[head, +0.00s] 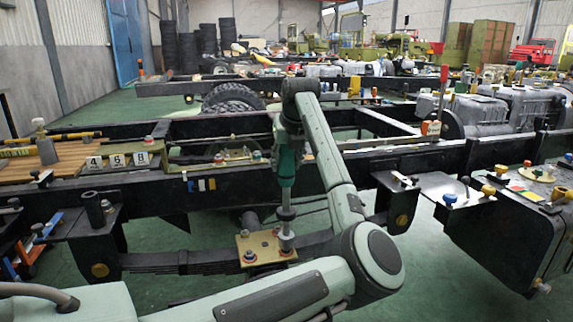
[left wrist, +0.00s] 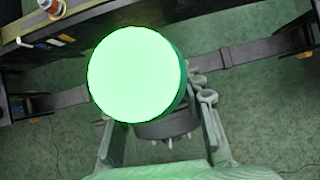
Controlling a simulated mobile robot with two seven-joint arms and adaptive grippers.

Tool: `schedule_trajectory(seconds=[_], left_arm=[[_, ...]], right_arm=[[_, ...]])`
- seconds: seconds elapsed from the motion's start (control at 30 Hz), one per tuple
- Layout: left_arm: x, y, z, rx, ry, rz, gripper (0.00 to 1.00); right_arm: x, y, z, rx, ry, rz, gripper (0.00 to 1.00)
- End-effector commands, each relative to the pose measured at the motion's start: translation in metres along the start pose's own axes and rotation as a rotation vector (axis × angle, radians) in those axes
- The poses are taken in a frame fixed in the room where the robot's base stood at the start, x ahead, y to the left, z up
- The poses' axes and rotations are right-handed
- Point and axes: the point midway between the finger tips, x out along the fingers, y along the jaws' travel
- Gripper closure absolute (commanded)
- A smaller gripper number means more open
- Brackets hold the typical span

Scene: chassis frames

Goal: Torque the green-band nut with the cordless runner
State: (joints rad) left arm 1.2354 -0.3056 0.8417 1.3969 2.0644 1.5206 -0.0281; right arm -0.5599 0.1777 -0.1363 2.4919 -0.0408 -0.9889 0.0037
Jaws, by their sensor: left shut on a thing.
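My left gripper (head: 289,134) is shut on the cordless runner (head: 286,168), a green-bodied tool with a grey metal nose and socket. It holds the runner upright, socket down. The socket end is over or on a tan plate (head: 243,243) with several nuts, on the near side of the black frame rail. One nut (head: 250,257) stands at the plate's front left. I cannot tell which nut has the green band, nor whether the socket is seated. In the left wrist view the runner's round end (left wrist: 136,75) glows bright green and hides the plate. My right gripper is out of view.
The black chassis rail (head: 225,183) runs across behind the runner. A bracket with a socket-like cylinder (head: 94,209) is at left. A grey shelf (head: 440,187) and a tank with coloured fittings (head: 535,195) are at right.

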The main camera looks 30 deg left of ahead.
Motion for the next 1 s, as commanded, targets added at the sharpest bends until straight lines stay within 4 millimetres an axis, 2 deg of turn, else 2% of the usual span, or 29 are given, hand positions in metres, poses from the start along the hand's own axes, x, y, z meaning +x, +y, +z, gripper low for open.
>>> schedule_trajectory(seconds=[0.43, 0.83, 1.0], left_arm=[[-0.007, 0.000, 0.006, -0.001, -0.009, -0.001, 1.00], [-0.041, 0.000, 0.027, -0.001, -0.009, -0.001, 1.00], [-0.047, 0.000, 0.031, -0.001, -0.008, -0.001, 1.00]], right_arm=[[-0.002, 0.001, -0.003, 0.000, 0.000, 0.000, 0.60], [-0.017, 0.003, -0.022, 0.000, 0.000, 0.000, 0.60], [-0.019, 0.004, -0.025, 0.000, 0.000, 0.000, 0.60]])
